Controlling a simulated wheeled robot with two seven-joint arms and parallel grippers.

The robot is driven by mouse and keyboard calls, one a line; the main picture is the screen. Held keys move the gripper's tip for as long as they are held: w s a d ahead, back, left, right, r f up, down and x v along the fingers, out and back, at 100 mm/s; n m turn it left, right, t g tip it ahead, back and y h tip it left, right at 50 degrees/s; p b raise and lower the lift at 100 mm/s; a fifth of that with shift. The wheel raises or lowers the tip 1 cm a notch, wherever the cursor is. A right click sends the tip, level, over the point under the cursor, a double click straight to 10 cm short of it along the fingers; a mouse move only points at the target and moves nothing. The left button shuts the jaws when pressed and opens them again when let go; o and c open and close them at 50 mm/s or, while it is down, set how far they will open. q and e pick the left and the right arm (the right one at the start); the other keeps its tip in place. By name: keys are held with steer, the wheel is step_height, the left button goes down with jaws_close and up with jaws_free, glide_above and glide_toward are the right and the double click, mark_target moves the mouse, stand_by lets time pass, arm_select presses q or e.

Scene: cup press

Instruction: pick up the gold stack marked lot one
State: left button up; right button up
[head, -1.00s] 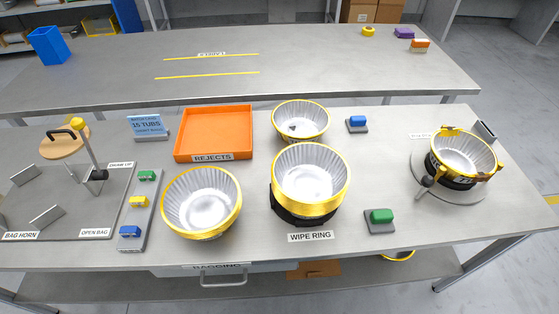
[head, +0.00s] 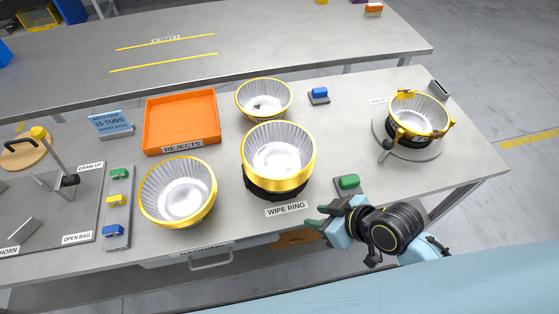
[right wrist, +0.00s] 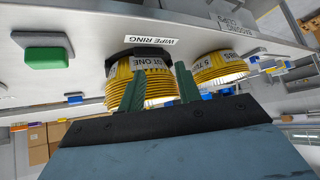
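A stack of gold-rimmed, silver-lined tubs (head: 278,160) sits in the black wipe ring (head: 275,192) at the middle of the bench. In the right wrist view this gold stack (right wrist: 152,88) has a partly hidden label ending in "ONE". My right gripper (head: 322,215) is in front and to the right of it, near the bench's front edge. Its two green fingers (right wrist: 160,78) are apart and empty, with the stack seen beyond and between them, not visibly touched. My left gripper is not in view.
Another gold stack (head: 178,195) stands left of the ring; a gold tub (head: 264,98) stands behind it. An orange rejects tray (head: 182,120) is at the back. A green button (head: 347,184) is near my right gripper. A gold-rimmed tub (head: 418,115) sits on the round stand at right.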

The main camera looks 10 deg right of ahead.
steer(key=w+a+r+n+t+y, duration=0.2)
steer(key=w+r+n+y, duration=0.1)
steer(key=w+r+y, duration=0.15)
glide_toward(261, 175)
steer(key=x, duration=0.3)
steer(key=shift+a+f+h, duration=0.25)
steer(key=shift+a+f, duration=0.05)
steer(key=shift+a, duration=0.05)
steer(key=x, duration=0.5)
steer(key=shift+w+a+r, duration=0.1)
steer(key=shift+w+a, duration=0.1)
steer(key=shift+w, duration=0.25)
jaws_close()
